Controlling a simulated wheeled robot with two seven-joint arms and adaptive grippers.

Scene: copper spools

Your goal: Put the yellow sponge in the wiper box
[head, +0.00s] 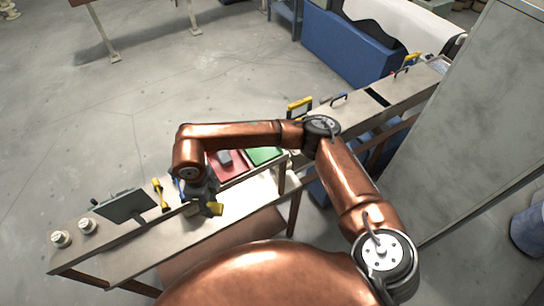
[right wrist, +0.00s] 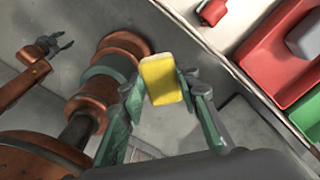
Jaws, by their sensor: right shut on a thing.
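My right gripper (head: 208,204) is shut on the yellow sponge (head: 215,209) above the near bench. In the right wrist view, the sponge (right wrist: 161,80) stands between the two fingers of the gripper (right wrist: 160,95), with its upper end and broad face showing. A red bin (head: 228,174) with a grey block in it and a green bin (head: 263,155) lie beyond the gripper; I cannot tell which is the wiper box. They show at the right edge of the right wrist view. My left gripper (right wrist: 45,50) shows small at the left of that view; its opening is unclear.
The bench (head: 150,238) holds a dark tilted panel (head: 124,205), a yellow-handled tool (head: 160,194) and two small white round things at its left end. A second bench (head: 350,118) runs to the upper right. A tall grey panel (head: 465,120) stands at right.

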